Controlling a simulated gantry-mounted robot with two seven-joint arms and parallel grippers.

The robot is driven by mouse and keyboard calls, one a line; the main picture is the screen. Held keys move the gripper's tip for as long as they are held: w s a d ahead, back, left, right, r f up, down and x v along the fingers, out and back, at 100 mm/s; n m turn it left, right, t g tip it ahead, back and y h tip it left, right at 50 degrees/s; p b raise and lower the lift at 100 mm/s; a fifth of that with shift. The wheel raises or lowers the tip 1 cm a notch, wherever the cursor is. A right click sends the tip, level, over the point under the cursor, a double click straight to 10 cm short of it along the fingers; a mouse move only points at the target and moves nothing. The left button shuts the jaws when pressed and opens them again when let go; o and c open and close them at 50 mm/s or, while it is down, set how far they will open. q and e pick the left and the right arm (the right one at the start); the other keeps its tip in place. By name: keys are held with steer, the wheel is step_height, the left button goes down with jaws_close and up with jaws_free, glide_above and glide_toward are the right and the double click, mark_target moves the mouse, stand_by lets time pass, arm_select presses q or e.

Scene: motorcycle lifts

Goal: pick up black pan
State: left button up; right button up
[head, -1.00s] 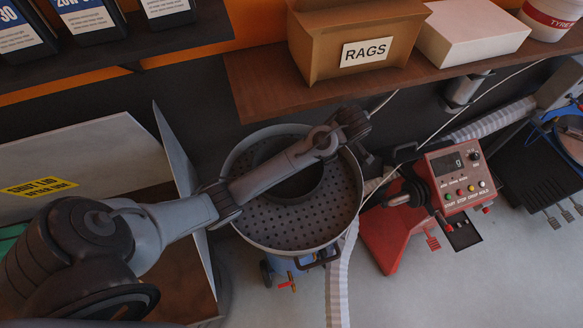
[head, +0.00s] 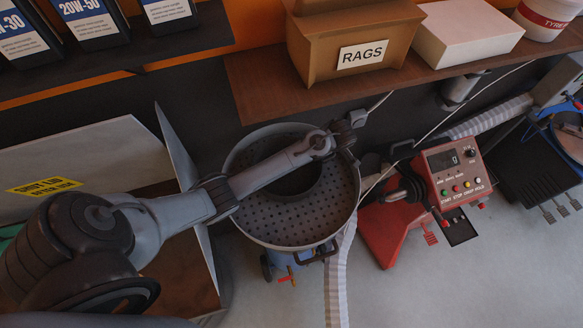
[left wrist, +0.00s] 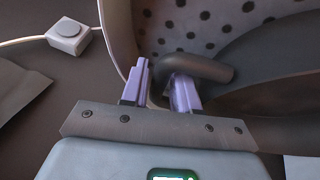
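The black pan (head: 295,225) is a round, dark, perforated basin with a large dark opening in its middle, seen from above in the head view. It stands upright on a blue base. My left arm reaches across it. My left gripper (head: 347,136) is at its far right rim, small and partly hidden in this view. In the left wrist view, the gripper's two pale purple fingers (left wrist: 160,88) are apart, one to each side of the bent end of the pan's black handle (left wrist: 205,68). Firm contact on both sides does not show. My right gripper is not in view.
A red control machine (head: 420,205) stands close right of the pan. A wooden shelf (head: 262,95) with a RAGS box (head: 350,40) overhangs behind. A pale panel (head: 185,165) stands at the left.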

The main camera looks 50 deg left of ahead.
arm_select(q)
jaws_close()
steer(key=shift+r, duration=0.15)
